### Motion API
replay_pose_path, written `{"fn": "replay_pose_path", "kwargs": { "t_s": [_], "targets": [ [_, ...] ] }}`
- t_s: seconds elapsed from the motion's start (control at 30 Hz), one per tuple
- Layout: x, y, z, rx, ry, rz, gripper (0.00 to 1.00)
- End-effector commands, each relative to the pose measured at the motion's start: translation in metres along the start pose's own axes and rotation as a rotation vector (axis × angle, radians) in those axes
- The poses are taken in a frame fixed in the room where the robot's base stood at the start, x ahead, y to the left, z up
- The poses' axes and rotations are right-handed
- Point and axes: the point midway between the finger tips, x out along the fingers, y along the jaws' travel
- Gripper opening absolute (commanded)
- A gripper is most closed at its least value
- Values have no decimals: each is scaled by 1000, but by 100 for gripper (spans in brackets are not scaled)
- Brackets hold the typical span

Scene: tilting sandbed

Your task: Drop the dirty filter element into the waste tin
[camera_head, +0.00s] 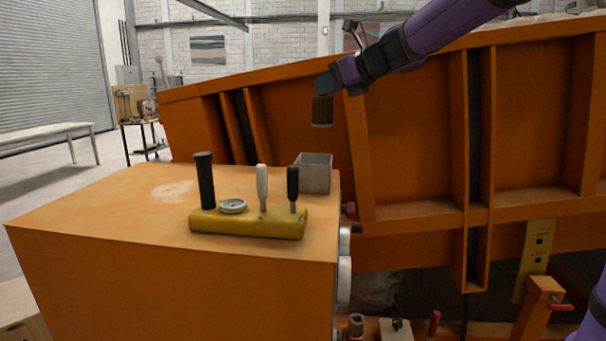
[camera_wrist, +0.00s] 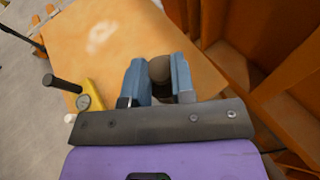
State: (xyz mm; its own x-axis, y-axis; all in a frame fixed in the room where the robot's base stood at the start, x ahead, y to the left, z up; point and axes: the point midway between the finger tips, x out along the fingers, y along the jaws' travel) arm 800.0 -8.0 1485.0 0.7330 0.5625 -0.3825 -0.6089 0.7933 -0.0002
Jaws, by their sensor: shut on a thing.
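The dirty filter element (camera_head: 322,111) is a dark brown cylinder hanging upright below my gripper (camera_head: 327,84). In the wrist view, the filter element (camera_wrist: 159,69) shows between the two blue fingers of my gripper (camera_wrist: 159,82), which is shut on it. The waste tin, a grey open square tin (camera_head: 315,176), stands on the orange cabinet top near its right back corner. The element is in the air above the tin in the head view, clear of its rim. I cannot make out the tin in the wrist view; the gripper may hide it.
A yellow block (camera_head: 248,222) with a black handle, two levers and a round dial stands in front of the tin on the orange cabinet (camera_head: 110,215). The tilted orange sandbed wall (camera_head: 410,150) rises behind and right. The cabinet's left top is clear.

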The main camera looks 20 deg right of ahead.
Motion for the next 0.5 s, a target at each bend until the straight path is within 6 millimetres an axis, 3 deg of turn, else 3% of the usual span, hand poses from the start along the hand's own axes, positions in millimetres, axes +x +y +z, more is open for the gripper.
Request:
{"fn": "replay_pose_path", "kwargs": {
  "t_s": [0.5],
  "targets": [
    [19,0,-46,2,1,1,0]
  ]
}}
